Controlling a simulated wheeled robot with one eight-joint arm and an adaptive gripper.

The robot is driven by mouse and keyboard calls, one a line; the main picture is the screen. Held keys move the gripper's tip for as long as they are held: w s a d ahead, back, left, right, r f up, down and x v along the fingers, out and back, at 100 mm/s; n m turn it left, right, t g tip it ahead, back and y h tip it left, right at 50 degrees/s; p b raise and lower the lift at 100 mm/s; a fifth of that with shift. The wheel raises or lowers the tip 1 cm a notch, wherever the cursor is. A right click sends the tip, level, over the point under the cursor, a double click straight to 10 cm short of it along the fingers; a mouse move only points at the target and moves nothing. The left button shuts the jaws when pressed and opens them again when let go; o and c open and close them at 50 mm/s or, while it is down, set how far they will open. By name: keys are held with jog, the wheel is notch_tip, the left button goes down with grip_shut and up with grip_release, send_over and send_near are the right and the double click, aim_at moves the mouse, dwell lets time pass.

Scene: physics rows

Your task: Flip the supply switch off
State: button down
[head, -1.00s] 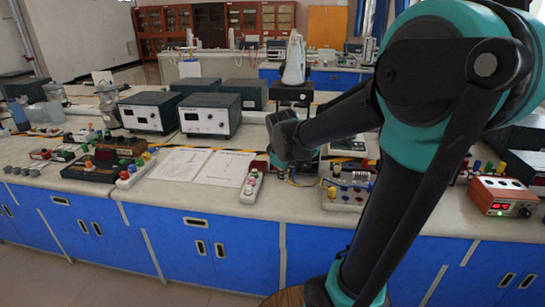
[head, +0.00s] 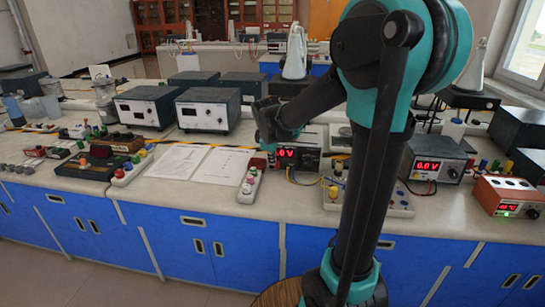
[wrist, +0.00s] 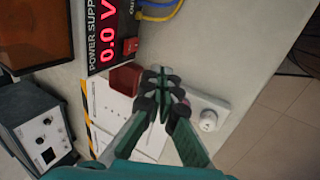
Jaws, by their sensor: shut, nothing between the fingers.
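A power supply (head: 309,160) with a lit red display stands on the bench, partly hidden behind my arm in the head view. In the wrist view the supply (wrist: 92,50) reads 0.0 V, and its red switch (wrist: 131,46) sits on the front panel beside the display. Which way the switch is tipped is too small to tell. My gripper (wrist: 163,80) is shut and empty, in front of the panel and apart from the switch. In the head view my gripper (head: 267,124) is above the bench, left of the display; its fingertips are unclear.
A second supply (head: 436,160) and an orange unit (head: 506,196) stand to the right. Grey meters (head: 208,110) stand behind the papers. Wires run along the bench.

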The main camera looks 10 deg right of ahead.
aim_at(276, 165)
jog(key=x, duration=0.7)
jog(key=shift+w+d+r, duration=0.15)
jog(key=shift+w+d, duration=0.05)
jog(key=shift+w, duration=0.35)
jog(key=shift+w+d+r, duration=0.15)
jog(key=shift+w+d, duration=0.05)
jog(key=shift+w, duration=0.4)
jog(key=shift+w+d+r, duration=0.1)
jog(key=shift+w+d, duration=0.05)
jog(key=shift+w, duration=0.45)
jog(key=shift+w+d+r, duration=0.15)
jog(key=shift+w, duration=0.3)
jog(key=shift+r, duration=0.15)
jog(key=shift+r, duration=0.65)
